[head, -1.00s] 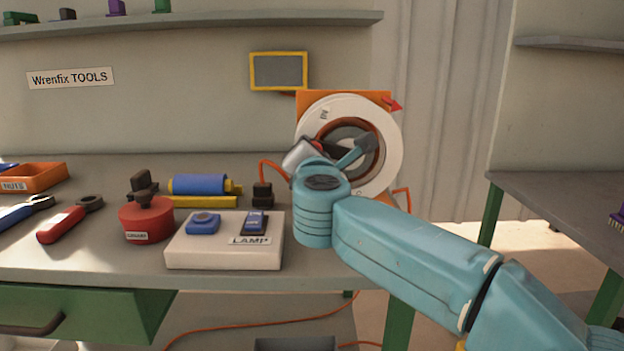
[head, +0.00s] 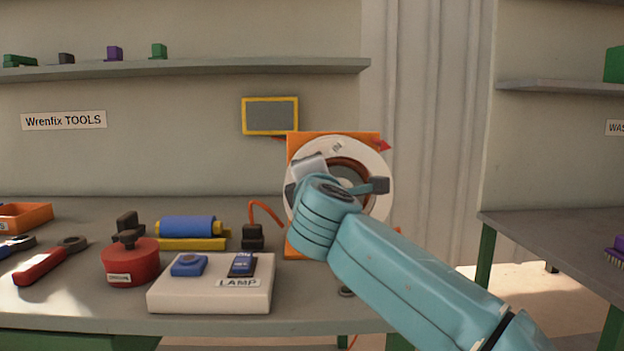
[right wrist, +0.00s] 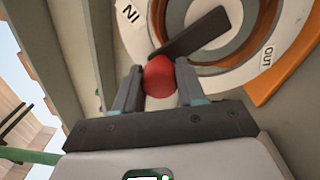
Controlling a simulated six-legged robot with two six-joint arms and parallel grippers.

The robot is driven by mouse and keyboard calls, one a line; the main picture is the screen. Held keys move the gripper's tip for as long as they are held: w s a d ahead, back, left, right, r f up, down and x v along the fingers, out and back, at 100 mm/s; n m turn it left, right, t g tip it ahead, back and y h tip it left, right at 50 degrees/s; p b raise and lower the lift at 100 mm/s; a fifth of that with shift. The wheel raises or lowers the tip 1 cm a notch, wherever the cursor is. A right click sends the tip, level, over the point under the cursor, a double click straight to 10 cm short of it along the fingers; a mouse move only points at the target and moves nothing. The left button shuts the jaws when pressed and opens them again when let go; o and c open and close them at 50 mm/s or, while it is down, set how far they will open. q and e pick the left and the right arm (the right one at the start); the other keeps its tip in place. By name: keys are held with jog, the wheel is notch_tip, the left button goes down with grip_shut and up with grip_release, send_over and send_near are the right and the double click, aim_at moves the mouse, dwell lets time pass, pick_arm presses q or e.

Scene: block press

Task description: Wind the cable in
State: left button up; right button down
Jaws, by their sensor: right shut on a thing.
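The cable reel (head: 335,147) is a white disc on an orange frame at the bench's right end, partly hidden by my right arm. In the right wrist view its face (right wrist: 270,25) carries the words IN and OUT. A dark crank bar (right wrist: 195,36) crosses it, with a red knob (right wrist: 159,77). My right gripper (right wrist: 160,74) is shut on this knob, one finger on each side. The orange cable (head: 264,210) runs from a black plug (head: 252,237) towards the reel. My left gripper is out of view.
A yellow-framed panel (head: 270,116) hangs above. Another bench (head: 560,225) stands right, across a gap.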

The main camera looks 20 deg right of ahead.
jog(key=shift+r, duration=0.1)
jog(key=c, duration=0.7)
grip_release()
jog(key=shift+o, duration=0.2)
jog(key=shift+s, duration=0.2)
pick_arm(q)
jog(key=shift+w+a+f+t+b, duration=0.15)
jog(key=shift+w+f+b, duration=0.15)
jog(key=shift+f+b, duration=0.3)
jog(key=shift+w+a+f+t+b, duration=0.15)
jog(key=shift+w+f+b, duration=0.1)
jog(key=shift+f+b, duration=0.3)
pick_arm(e)
jog(key=v, duration=1.6)
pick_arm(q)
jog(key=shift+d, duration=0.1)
